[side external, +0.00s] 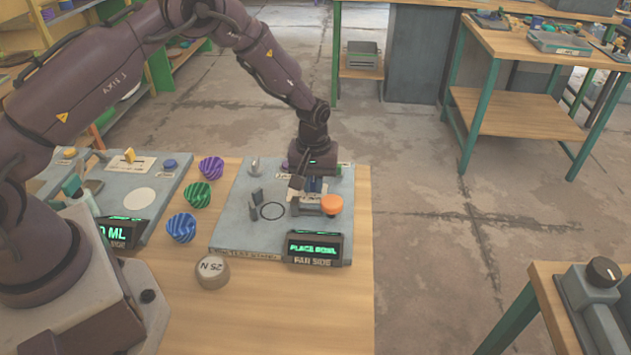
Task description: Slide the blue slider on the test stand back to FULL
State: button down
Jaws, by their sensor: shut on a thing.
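The test stand (232,230) is a grey plate on the wooden table, with a lit display (313,247) reading "PLACE BOWL" and "FAR SIDE" at its front. My gripper (310,181) points down over its back right part. The blue slider (315,185) shows as a small blue patch right at my fingers, and my gripper is shut on it. The fingers and wrist hide most of the slider and its track. The FULL mark cannot be read from here.
An orange round knob (331,204) sits just in front of my gripper. Upright grey posts (255,199) and a black ring mark (272,211) lie to its left. Ribbed purple (211,168), green (197,195) and blue (182,228) bowls and a "25 N" weight (212,271) stand nearby.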

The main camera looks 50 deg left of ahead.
jog(key=shift+s+a, duration=1.25)
jog(key=shift+a, duration=0.05)
jog(key=c, duration=1.1)
grip_release()
jog(key=shift+r, duration=0.2)
notch_tip(320, 180, up, 13)
jog(key=shift+f, duration=0.2)
